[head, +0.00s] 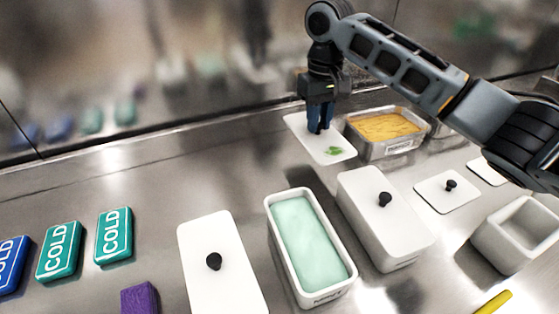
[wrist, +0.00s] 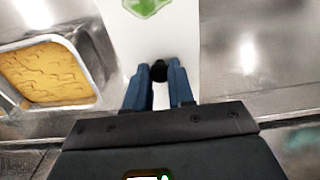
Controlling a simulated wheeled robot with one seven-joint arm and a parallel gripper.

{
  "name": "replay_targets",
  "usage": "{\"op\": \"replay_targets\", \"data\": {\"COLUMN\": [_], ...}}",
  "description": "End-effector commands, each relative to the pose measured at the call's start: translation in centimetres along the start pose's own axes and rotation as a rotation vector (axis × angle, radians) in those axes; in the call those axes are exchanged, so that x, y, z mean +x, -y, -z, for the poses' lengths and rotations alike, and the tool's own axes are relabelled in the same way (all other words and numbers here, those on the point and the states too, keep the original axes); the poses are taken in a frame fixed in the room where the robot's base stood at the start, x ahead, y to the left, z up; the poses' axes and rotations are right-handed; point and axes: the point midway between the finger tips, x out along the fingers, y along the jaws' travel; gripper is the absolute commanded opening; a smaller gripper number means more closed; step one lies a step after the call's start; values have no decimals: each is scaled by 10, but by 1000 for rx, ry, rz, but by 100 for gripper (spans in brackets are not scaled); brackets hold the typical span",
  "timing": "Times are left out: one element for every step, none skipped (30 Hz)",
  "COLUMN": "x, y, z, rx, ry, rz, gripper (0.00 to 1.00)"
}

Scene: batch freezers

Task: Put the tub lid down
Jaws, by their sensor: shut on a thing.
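The tub lid (head: 316,143) is a white rectangular plate with a green leaf mark near one end, and it also shows in the wrist view (wrist: 183,42). My gripper (head: 320,128) is shut on the lid's black knob (wrist: 159,70), between two blue fingers. The lid is at the back of the counter, just left of the metal pan of yellow food. I cannot tell whether its underside touches the counter.
The metal pan (head: 361,147) stands close beside the lid. In front are an open tub of mint-green contents (head: 310,245), a lidded white tub (head: 365,200), a lid with a black knob (head: 222,270) and an empty white tub (head: 487,240). Counter left of the held lid is clear.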

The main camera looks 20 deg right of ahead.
Motion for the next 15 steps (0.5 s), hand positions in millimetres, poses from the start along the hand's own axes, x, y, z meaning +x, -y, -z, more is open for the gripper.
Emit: {"op": "replay_targets", "data": {"x": [5,9,14,17,21,26,30,33,37,40,43,46,47,49,50], "y": [12,18,26,32,39,47,53,58,65,70,73,78,80,83,85], "z": [1,2,3,4,5,6,7,8,8,9,10,10,11,11,12], "rx": [-3,-3,-3,-2,-3,-3,-1,-2,-2,-1,0,0,0,0,1], "ry": [2,2,2,2,1,2,1,2,1,1,1,1,1,0,0], "rz": [-1,-1,-1,-2,-2,-2,-2,-2,-2,-1,-1,-1,0,0,0], "gripper": [0,0,0,0,0,0,0,0,0,0,0,0,0,0,0]}}
